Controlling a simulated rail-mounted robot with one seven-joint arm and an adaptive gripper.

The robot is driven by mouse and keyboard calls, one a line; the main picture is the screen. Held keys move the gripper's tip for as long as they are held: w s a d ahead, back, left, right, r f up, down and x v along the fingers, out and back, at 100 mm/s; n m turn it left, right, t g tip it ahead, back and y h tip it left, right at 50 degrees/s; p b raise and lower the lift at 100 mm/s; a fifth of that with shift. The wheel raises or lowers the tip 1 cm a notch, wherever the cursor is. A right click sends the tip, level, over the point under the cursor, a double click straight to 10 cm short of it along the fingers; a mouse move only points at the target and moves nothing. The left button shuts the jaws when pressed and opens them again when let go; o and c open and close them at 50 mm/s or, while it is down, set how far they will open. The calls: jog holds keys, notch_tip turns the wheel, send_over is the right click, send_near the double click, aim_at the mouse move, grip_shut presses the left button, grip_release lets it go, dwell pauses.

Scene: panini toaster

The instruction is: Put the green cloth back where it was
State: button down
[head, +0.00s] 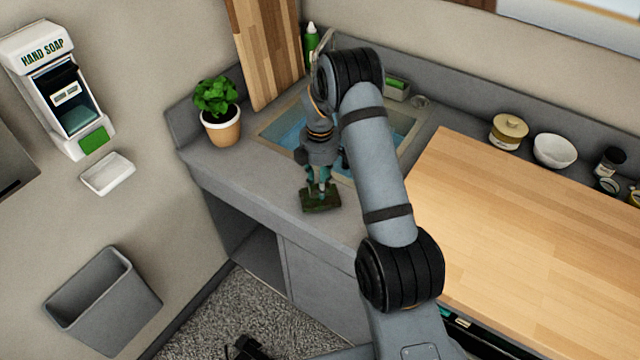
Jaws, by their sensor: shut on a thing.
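The green cloth (321,201) is a small dark green piece at the front edge of the grey counter, just in front of the sink. My gripper (320,186) points down over it with its teal fingers shut on the cloth. I cannot tell whether the cloth touches the counter or is held slightly above it. My arm hides part of the sink behind.
The sink (272,131) holds blue water. A potted plant (220,120) stands left of it, and a cutting board (262,50) leans behind. A green bottle (312,45) and a sponge holder (396,88) are at the back. A wooden worktop (520,230) is clear at right.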

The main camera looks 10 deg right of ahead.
jog(key=shift+f+b, duration=0.4)
jog(key=shift+f, duration=0.2)
jog(key=c, duration=1.4)
grip_release()
jog(key=shift+o, duration=0.2)
notch_tip(320, 180, up, 12)
notch_tip(320, 180, down, 12)
jog(key=shift+r, duration=0.1)
jog(key=shift+r+p, duration=0.35)
jog(key=shift+p, duration=0.05)
